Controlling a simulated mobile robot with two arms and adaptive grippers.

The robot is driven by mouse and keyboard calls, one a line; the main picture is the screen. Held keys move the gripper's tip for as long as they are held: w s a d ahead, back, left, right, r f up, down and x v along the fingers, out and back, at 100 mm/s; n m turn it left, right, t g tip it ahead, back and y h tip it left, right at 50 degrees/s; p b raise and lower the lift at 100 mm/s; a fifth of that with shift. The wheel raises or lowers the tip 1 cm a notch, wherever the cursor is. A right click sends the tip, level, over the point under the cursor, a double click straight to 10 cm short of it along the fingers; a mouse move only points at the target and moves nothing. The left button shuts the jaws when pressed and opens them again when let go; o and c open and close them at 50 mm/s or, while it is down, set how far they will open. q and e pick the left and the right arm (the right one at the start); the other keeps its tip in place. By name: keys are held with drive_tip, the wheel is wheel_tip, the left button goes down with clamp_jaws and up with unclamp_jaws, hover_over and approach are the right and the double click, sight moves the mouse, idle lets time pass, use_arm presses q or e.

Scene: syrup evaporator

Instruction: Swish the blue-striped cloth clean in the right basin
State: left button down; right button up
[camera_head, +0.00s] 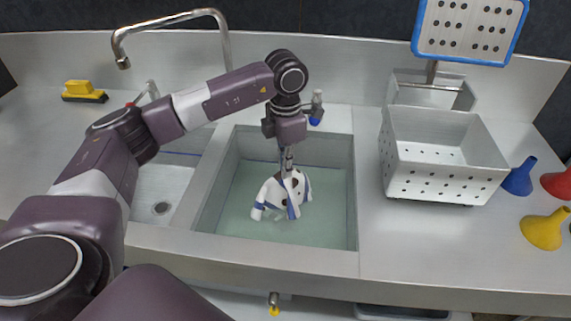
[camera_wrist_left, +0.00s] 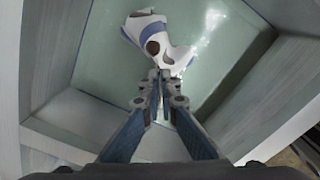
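The blue-striped cloth (camera_head: 283,194) is white with blue stripes and dark brown spots. It hangs bunched and draped in the right basin (camera_head: 354,215), at the surface of the pale green water (camera_head: 240,205). My left gripper (camera_head: 289,170) points down over the basin, its fingers closed together on the top of the cloth. In the left wrist view the fingertips (camera_wrist_left: 161,76) meet at the edge of the cloth (camera_wrist_left: 150,38), which spreads out beyond them. How deep the cloth sits in the water is hard to tell. My right gripper is not in view.
A left basin (camera_head: 150,185) with a drain lies behind my left arm. A faucet (camera_head: 170,22) arches behind the basins. A perforated metal bin (camera_head: 440,150) stands right of the right basin, with blue (camera_head: 519,178), red (camera_head: 558,183) and yellow (camera_head: 545,229) funnels beyond. A yellow brush (camera_head: 84,91) lies far left.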

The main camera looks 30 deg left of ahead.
use_arm(q)
wheel_tip(320, 180, down, 8)
drive_tip(key=b, duration=0.5)
drive_tip(key=shift+f, duration=0.15)
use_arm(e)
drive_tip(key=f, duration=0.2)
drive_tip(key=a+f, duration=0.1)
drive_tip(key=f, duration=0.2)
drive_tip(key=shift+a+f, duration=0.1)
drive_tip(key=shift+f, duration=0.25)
